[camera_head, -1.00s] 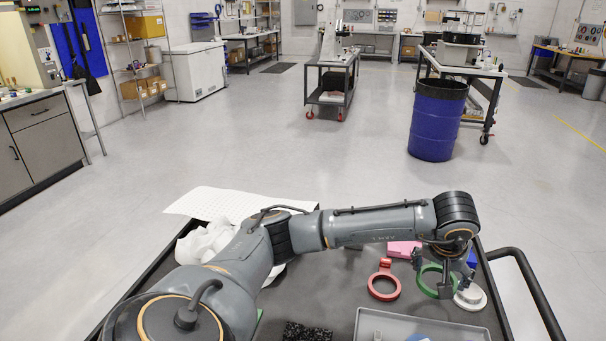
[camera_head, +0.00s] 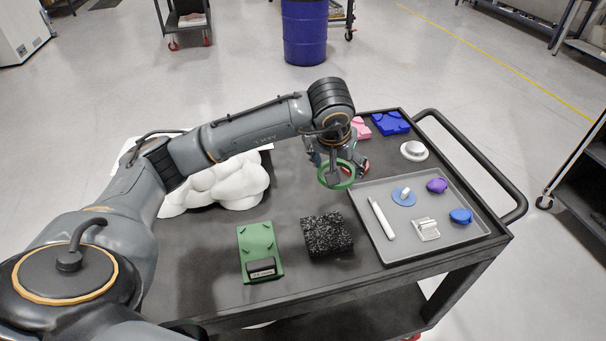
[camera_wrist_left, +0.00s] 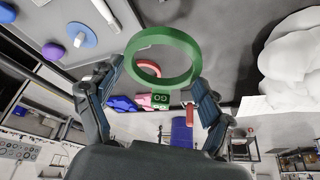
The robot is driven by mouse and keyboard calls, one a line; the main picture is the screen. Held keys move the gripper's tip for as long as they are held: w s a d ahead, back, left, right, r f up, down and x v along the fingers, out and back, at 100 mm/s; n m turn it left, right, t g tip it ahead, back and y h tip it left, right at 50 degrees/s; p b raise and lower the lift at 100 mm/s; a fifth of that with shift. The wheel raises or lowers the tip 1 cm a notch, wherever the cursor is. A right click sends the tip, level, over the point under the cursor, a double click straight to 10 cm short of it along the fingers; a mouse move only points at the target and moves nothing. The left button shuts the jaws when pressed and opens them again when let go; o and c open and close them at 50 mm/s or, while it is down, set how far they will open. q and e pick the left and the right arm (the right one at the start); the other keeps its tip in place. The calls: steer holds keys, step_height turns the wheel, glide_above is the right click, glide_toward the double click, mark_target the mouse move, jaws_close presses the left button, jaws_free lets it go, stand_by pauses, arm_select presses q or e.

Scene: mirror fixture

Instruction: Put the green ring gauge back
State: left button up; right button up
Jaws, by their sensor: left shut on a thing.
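The green ring gauge (camera_head: 340,187) is held by my left gripper (camera_head: 337,163), raised over the cart top near the tray's back left corner. In the left wrist view the ring (camera_wrist_left: 175,37) extends past the fingers of my left gripper (camera_wrist_left: 155,84), and its lettered tab (camera_wrist_left: 160,99) lies between them. A green fixture block (camera_head: 258,243) with short pegs and a dark label piece lies at the cart's front left, apart from the ring. A red ring gauge (camera_wrist_left: 145,54) lies on the cart, mostly hidden behind my gripper in the head view. My right gripper is not in view.
A black speckled block (camera_head: 327,235) sits between the green block and a grey tray (camera_head: 383,251) of small parts. A white lumpy object (camera_head: 220,185) lies left. Pink (camera_head: 361,128) and blue (camera_head: 391,123) blocks and a white disc (camera_head: 413,151) stand at the back.

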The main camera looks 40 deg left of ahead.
arm_select(q)
steer(key=p, duration=0.2)
glide_toward(309, 181)
steer(key=d+r, duration=0.3)
steer(key=f, duration=0.1)
steer(key=w+a+f, duration=0.1)
steer(key=a+f, duration=0.1)
steer(key=shift+w+a+f+p, duration=0.2)
steer(key=shift+w+f+p, duration=0.1)
steer(key=shift+w+f, duration=0.1)
steer(key=shift+w+a+f, duration=0.2)
steer(key=shift+a+f, duration=0.15)
steer(key=shift+f, duration=0.1)
steer(key=f+p, duration=0.2)
steer(key=f, duration=0.1)
steer(key=shift+a+f, duration=0.1)
steer(key=shift+a, duration=0.15)
steer(key=shift+f, duration=0.25)
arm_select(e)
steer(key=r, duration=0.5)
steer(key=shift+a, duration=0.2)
